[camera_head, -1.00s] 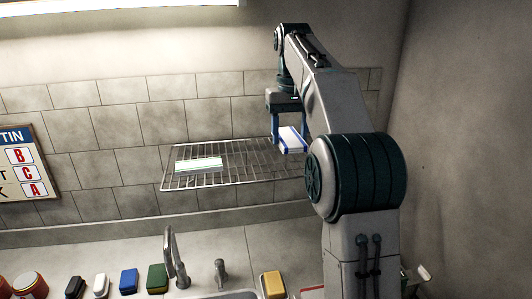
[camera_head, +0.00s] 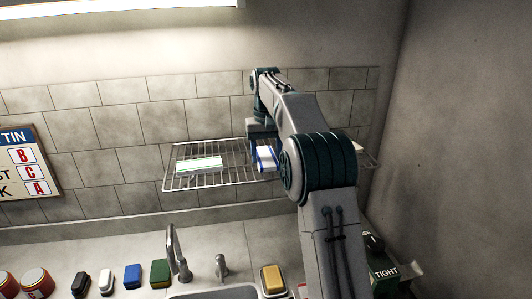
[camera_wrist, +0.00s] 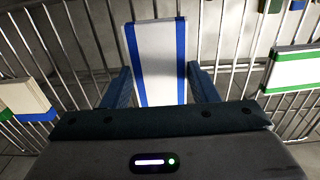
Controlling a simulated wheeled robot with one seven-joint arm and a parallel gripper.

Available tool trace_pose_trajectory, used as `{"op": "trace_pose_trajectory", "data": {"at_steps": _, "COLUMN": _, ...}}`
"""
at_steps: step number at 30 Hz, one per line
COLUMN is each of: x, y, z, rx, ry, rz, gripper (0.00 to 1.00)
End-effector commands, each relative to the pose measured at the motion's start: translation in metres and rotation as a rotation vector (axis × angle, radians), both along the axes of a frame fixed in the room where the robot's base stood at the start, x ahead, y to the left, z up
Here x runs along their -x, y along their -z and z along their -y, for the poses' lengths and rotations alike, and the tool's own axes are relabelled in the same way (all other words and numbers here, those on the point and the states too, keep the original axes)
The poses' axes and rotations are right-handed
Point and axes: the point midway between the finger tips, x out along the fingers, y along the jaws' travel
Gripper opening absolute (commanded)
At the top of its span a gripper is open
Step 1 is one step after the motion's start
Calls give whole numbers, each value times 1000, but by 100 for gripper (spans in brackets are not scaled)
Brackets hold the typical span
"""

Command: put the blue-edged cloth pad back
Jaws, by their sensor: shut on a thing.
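The blue-edged cloth pad (camera_head: 266,156) is white with a blue stripe along each long edge. It is between the fingers of my gripper (camera_head: 263,149), over the middle-right part of the wire rack (camera_head: 230,176). In the wrist view the pad (camera_wrist: 160,60) lies lengthwise between the two blue fingers of my gripper (camera_wrist: 161,82), with rack bars behind it. My gripper is shut on it. I cannot tell whether the pad touches the rack. A green-edged white pad (camera_head: 199,164) lies on the rack to the left; it also shows in the wrist view (camera_wrist: 293,70).
Another pad (camera_wrist: 24,97) with a blue edge shows at the left of the wrist view. The tiled wall is close behind the rack. Below are a faucet (camera_head: 177,252), a yellow sponge (camera_head: 272,280) and several blocks and jars along the counter.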

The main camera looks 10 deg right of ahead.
Motion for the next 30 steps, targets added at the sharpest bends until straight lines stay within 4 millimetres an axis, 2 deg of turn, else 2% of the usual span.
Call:
{"op": "trace_pose_trajectory", "data": {"at_steps": 12, "x": 0, "y": 5, "z": 0, "rx": 0, "ry": 0, "rz": 0, "gripper": 27}}
{"op": "trace_pose_trajectory", "data": {"at_steps": 13, "x": 0, "y": 4, "z": 0, "rx": 0, "ry": 0, "rz": 1, "gripper": 62}}
{"op": "trace_pose_trajectory", "data": {"at_steps": 15, "x": 0, "y": 4, "z": 0, "rx": 0, "ry": 0, "rz": 1, "gripper": 76}}
{"op": "trace_pose_trajectory", "data": {"at_steps": 23, "x": 0, "y": 4, "z": 0, "rx": 0, "ry": 0, "rz": 1, "gripper": 76}}
{"op": "trace_pose_trajectory", "data": {"at_steps": 30, "x": -1, "y": -12, "z": 0, "rx": 0, "ry": 0, "rz": 3, "gripper": 76}}
